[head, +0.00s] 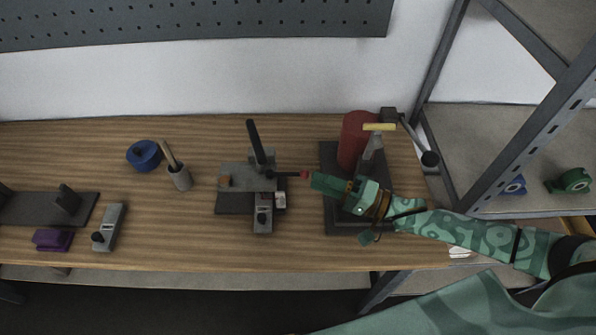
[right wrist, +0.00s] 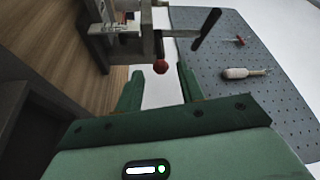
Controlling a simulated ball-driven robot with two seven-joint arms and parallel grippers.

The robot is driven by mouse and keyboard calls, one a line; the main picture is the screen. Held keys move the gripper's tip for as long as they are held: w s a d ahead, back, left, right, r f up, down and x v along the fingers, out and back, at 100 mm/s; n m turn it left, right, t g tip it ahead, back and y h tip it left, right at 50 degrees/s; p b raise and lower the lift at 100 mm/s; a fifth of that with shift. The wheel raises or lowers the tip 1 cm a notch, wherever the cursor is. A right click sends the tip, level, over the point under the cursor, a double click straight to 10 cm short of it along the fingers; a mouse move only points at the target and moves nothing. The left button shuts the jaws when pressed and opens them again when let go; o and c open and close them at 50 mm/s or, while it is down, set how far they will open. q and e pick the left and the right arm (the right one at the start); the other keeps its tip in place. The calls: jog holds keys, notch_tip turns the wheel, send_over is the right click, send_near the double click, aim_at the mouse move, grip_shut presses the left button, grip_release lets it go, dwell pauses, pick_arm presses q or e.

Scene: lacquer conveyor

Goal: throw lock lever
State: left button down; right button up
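A grey clamp fixture (head: 240,176) stands on the middle of the bench. A thin dark lever with a red ball knob (head: 304,174) reaches out from its right side. A black upright handle (head: 255,141) rises from the fixture. My right gripper (head: 316,180) comes in from the right, close by the knob. In the right wrist view, my gripper (right wrist: 159,75) has its fingers apart, with the red knob (right wrist: 160,67) in line with the gap at the fingertips. I cannot tell whether they touch it. The black handle also shows there (right wrist: 207,29). My left gripper is out of view.
A red cylinder (head: 355,139) and a dark press-like stand (head: 330,205) are by my right forearm. Metal shelving (head: 540,120) is on the right.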

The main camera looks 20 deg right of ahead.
aim_at(298, 174)
jog(key=x, duration=0.6)
grip_shut()
jog(key=shift+a, duration=0.1)
